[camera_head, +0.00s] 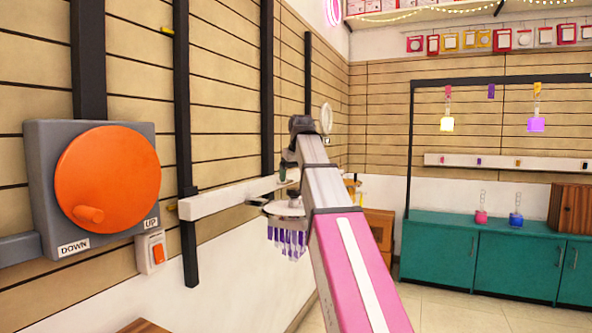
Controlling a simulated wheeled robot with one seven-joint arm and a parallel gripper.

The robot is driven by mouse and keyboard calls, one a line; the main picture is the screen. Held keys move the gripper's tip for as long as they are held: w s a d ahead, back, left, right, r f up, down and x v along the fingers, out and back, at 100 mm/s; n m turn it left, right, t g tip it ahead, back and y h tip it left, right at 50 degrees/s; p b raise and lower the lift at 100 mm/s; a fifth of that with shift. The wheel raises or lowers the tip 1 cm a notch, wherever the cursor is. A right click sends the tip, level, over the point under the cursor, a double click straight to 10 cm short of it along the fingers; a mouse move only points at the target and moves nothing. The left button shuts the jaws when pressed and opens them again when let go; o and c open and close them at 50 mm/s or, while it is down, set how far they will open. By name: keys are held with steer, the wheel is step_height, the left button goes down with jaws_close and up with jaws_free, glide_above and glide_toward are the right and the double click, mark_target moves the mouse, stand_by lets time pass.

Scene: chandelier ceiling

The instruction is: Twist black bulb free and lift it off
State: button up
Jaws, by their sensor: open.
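My gripper (287,168) is small and dark at the far end of my pink and grey arm, above the round chandelier by the left wall. It is open; its fingertips are hard to make out. The chandelier has a pale round plate (283,209) with purple crystals (287,241) hanging below it. A small dark green piece (282,174) shows just below my gripper; I cannot tell whether it is a bulb or whether they touch. I cannot make out the black bulb for sure. My arm hides the right part of the chandelier.
A white rail (222,199) runs along the slatted wall to the chandelier. An orange crank wheel (107,178) marked UP and DOWN and a small switch (151,251) are at the left. A teal cabinet (435,252) stands at the right. Open floor lies before it.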

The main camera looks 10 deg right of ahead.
mark_target(294, 195)
steer(key=x, duration=0.8)
steer(key=c, duration=1)
steer(key=shift+n+y, duration=0.5)
steer(key=shift+n, duration=1.4)
steer(key=shift+n+g+y, duration=0.3)
steer(key=shift+n+g, duration=0.1)
steer(key=shift+n, duration=1.5)
